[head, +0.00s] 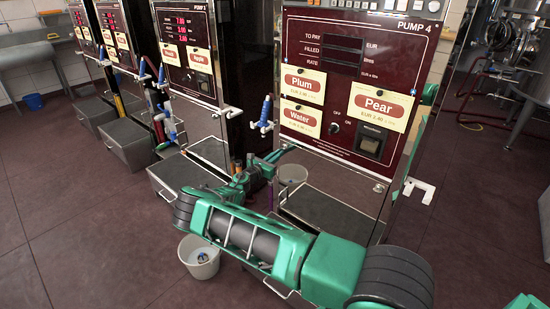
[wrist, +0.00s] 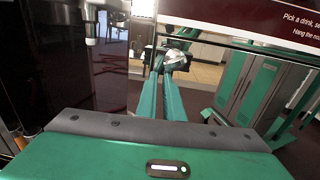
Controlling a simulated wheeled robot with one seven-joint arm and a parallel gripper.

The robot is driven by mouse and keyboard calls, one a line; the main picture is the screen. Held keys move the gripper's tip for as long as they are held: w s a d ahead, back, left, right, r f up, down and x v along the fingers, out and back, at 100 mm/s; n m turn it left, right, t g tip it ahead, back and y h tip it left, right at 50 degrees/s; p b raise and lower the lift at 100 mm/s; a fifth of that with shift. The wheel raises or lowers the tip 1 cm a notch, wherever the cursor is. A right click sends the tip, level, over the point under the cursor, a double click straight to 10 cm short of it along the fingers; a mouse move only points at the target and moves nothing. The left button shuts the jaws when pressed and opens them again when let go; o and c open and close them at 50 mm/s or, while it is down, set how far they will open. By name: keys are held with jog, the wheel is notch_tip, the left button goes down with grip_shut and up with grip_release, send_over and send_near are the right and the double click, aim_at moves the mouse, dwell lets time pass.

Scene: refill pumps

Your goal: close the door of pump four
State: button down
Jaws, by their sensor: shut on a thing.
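Pump four (head: 350,85) stands at the right in the head view, its dark red panel facing me. How far the door stands open I cannot tell. My gripper (head: 284,151) is at the bay's upper left corner. The rest of the door is hard to make out.
A blue-handled nozzle (head: 265,113) hangs left of pump four. Other pumps (head: 188,55) line up to the left.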

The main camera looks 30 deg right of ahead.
jog(key=v, duration=1.4)
jog(key=shift+w+a, duration=0.2)
jog(key=shift+w, duration=0.2)
jog(key=s+d+r+m+g+y, duration=0.4)
jog(key=s+d+r+m+g, duration=0.15)
jog(key=s+d+m, duration=0.35)
jog(key=s+d+r+m+g+y, duration=0.3)
jog(key=s+d+r+m+g, duration=0.3)
jog(key=s, duration=0.6)
jog(key=s+a+r+m+t+y, duration=0.1)
jog(key=s+a+r+m+y, duration=0.2)
jog(key=s, duration=0.8)
jog(key=s+a+r+m+t+y, duration=0.1)
jog(key=s+a+r+m+y, duration=0.2)
jog(key=s, duration=0.9)
jog(key=s+a+r+m+t+y, duration=0.2)
jog(key=s+a+r+m+y, duration=0.1)
jog(key=s+a+r+m, duration=0.4)
jog(key=s+r+m, duration=0.1)
jog(key=s+r, duration=0.2)
jog(key=s, duration=0.1)
jog(key=shift+s+a+y, duration=0.2)
jog(key=shift+a+y, duration=0.1)
jog(key=shift+a, duration=0.1)
